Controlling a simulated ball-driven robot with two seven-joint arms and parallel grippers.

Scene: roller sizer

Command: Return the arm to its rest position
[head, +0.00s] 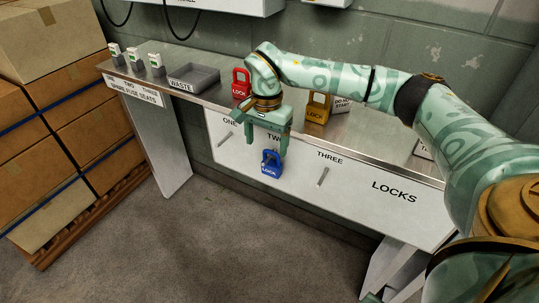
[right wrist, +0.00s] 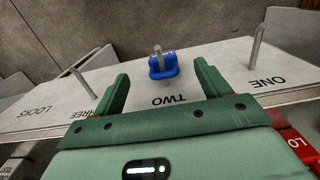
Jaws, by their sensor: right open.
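My right gripper (head: 271,143) is open in front of the bench's white front panel, just above the blue padlock (head: 271,162). The blue padlock hangs on the peg marked TWO. In the right wrist view, the open fingers of my right gripper (right wrist: 161,95) point toward the panel, and the blue padlock (right wrist: 161,65) sits beyond them with clear space around it. Nothing is held between the fingers. My right arm (head: 340,78) reaches in from the right, across the bench. My left gripper does not show.
A red padlock (head: 241,83) and a yellow padlock (head: 317,108) stand on the bench top (head: 215,105). A grey waste tray (head: 194,77) and several fuse seats (head: 136,61) are farther left. Pegs ONE and THREE (head: 323,177) are bare. Stacked boxes (head: 55,115) stand at left. The floor (head: 200,250) is clear.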

